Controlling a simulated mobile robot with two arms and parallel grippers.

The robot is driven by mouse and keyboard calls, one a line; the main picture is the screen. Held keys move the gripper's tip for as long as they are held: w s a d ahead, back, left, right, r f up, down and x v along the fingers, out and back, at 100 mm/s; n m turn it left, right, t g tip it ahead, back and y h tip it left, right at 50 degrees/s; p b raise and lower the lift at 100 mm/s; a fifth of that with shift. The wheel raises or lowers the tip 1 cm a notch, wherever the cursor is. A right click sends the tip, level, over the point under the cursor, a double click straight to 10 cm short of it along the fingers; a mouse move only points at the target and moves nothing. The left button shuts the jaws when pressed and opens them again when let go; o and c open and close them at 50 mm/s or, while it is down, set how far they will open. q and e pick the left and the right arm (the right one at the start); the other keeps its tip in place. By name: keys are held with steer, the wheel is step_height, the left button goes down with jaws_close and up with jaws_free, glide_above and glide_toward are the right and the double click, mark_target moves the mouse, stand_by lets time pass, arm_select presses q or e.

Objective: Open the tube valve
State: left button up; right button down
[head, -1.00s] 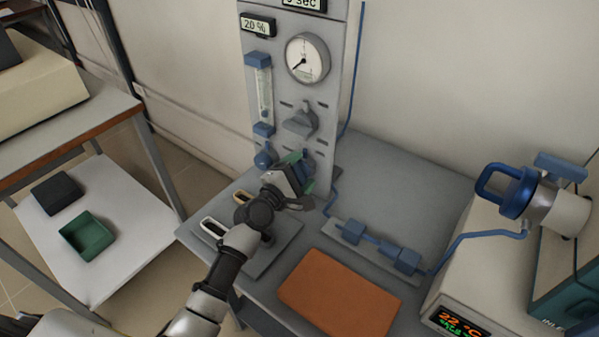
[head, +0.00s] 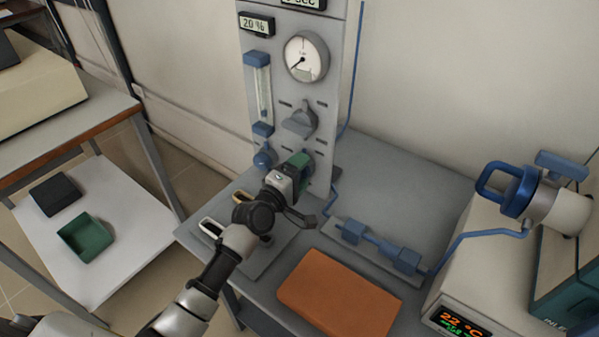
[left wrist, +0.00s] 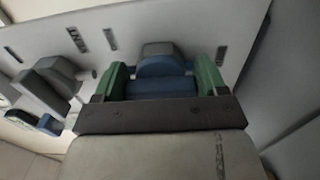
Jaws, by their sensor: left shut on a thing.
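A blue valve knob (left wrist: 160,86) sits low on the face of the grey gas panel (head: 285,97). My left gripper (head: 298,168) is at this knob. In the left wrist view its green fingers (left wrist: 161,78) stand on either side of the knob and are shut on it. In the head view the gripper mostly hides the knob. A grey knob (head: 300,122) sits above it, and a flowmeter with blue ends (head: 257,62) is on the panel's left. The right gripper is not in view.
A blue tube (head: 462,243) runs from fittings with blue blocks (head: 352,232) to the furnace (head: 490,270) on the right. An orange board (head: 340,293) lies on the grey bench in front. A side table (head: 60,135) stands at left.

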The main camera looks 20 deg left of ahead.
arm_select(q)
steer(key=shift+f, duration=0.1)
steer(key=o, duration=0.9)
steer(key=shift+s, duration=0.15)
steer(key=v, duration=1)
steer(key=shift+s+a, duration=0.15)
steer(key=shift+s, duration=0.15)
